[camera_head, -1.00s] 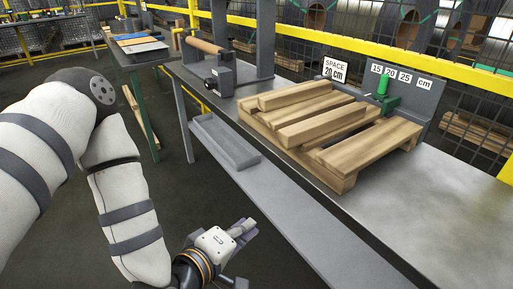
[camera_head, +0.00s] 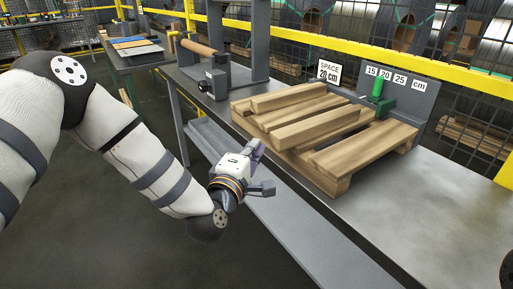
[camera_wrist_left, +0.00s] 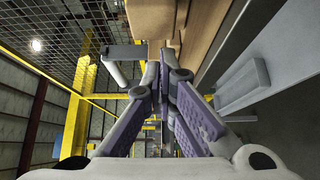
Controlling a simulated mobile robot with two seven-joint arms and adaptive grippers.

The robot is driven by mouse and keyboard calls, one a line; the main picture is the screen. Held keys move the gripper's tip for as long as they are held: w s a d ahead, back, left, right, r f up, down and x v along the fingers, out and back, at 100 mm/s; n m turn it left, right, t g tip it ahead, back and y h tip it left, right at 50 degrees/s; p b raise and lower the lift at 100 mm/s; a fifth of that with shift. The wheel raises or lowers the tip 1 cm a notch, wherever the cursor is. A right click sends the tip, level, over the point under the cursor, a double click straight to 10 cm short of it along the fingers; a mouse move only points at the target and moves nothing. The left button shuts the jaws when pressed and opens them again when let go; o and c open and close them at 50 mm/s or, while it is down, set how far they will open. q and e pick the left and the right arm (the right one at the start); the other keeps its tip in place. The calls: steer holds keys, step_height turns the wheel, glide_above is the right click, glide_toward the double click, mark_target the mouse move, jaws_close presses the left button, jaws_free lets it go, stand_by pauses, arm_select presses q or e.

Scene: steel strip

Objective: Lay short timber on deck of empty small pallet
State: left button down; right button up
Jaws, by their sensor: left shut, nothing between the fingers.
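A small wooden pallet (camera_head: 365,155) lies on the steel table. Two short timbers lie on its slats, a rear one (camera_head: 288,97) and a front one (camera_head: 315,128), roughly parallel and apart. My left gripper (camera_head: 258,148) is in front of the table's near edge, to the left of and nearer than the pallet, touching no timber. Its purple fingers are shut and empty, also seen in the left wrist view (camera_wrist_left: 160,88). Wood (camera_wrist_left: 150,18) shows beyond the fingers at the top there. My right gripper is not in view.
A "SPACE 20 cm" sign (camera_head: 328,71) and a gauge plate (camera_head: 405,93) with a green post (camera_head: 377,88) stand behind the pallet. A roller stand (camera_head: 218,80) is at the left. The steel table (camera_head: 430,215) is bare at the right. A lower shelf (camera_head: 300,225) runs below.

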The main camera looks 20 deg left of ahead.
mark_target(270, 143)
arm_select(q)
steer(key=shift+w+d, duration=0.25)
steer(key=shift+d, duration=0.05)
steer(key=w+d, duration=0.1)
steer(key=w+d+b, duration=0.1)
steer(key=shift+w+d+f, duration=0.2)
steer(key=shift+w+d, duration=0.05)
steer(key=shift+d, duration=0.05)
steer(key=shift+r, duration=0.1)
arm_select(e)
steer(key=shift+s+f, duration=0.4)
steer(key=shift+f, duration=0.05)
